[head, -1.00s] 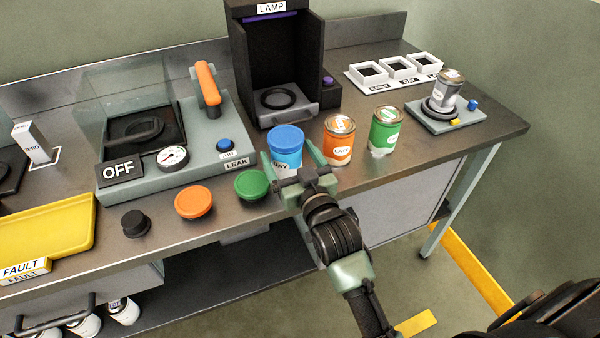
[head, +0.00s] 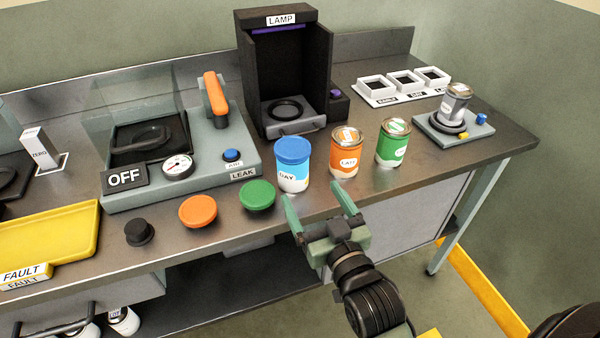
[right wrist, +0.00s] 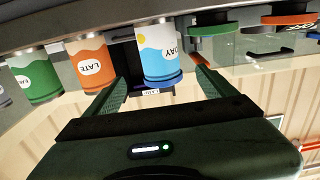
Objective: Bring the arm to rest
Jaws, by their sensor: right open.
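My right gripper (head: 320,212) is open and empty at the front edge of the bench. Its fingers point toward the blue-lidded DAY can (head: 292,166), which stands upright on the bench just beyond them, apart from them. In the right wrist view the open gripper (right wrist: 160,88) shows with the DAY can (right wrist: 158,50) between and beyond its fingers. The orange LATE can (head: 345,152) and a green can (head: 391,143) stand to the right of the DAY can. My left gripper is not in view.
A green lid (head: 257,195), an orange lid (head: 198,210) and a black knob (head: 138,232) lie along the front of the bench (head: 440,165). Behind are the leak tester (head: 215,150) and LAMP booth (head: 285,70). A yellow tray (head: 60,232) is at left. A grey can (head: 455,104) stands on a small device.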

